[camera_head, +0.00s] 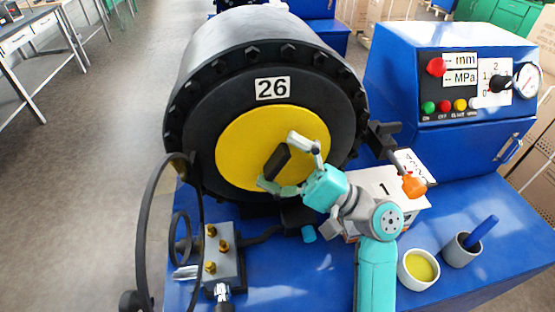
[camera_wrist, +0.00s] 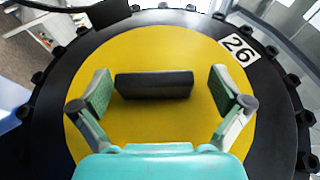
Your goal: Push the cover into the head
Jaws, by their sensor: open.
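The yellow cover (camera_head: 240,148) is a round disc in the front of the black crimper head (camera_head: 300,190) labelled 26. A dark bar-shaped handle (camera_wrist: 153,85) sticks out from the cover's middle; it also shows in the head view (camera_head: 275,162). My gripper (camera_head: 280,164) is open in front of the cover, with one finger on each side of the handle. In the wrist view my gripper (camera_wrist: 158,92) shows gaps between both finger pads and the handle ends. How far the cover sits in the head is hard to tell.
A blue control cabinet (camera_head: 400,80) with buttons and a gauge stands to the right. A cup of yellow stuff (camera_head: 419,267) and a grey cup with a blue stick (camera_head: 460,250) stand at the front right. A valve block (camera_head: 223,250) and a dark hoop (camera_head: 148,215) are at the left.

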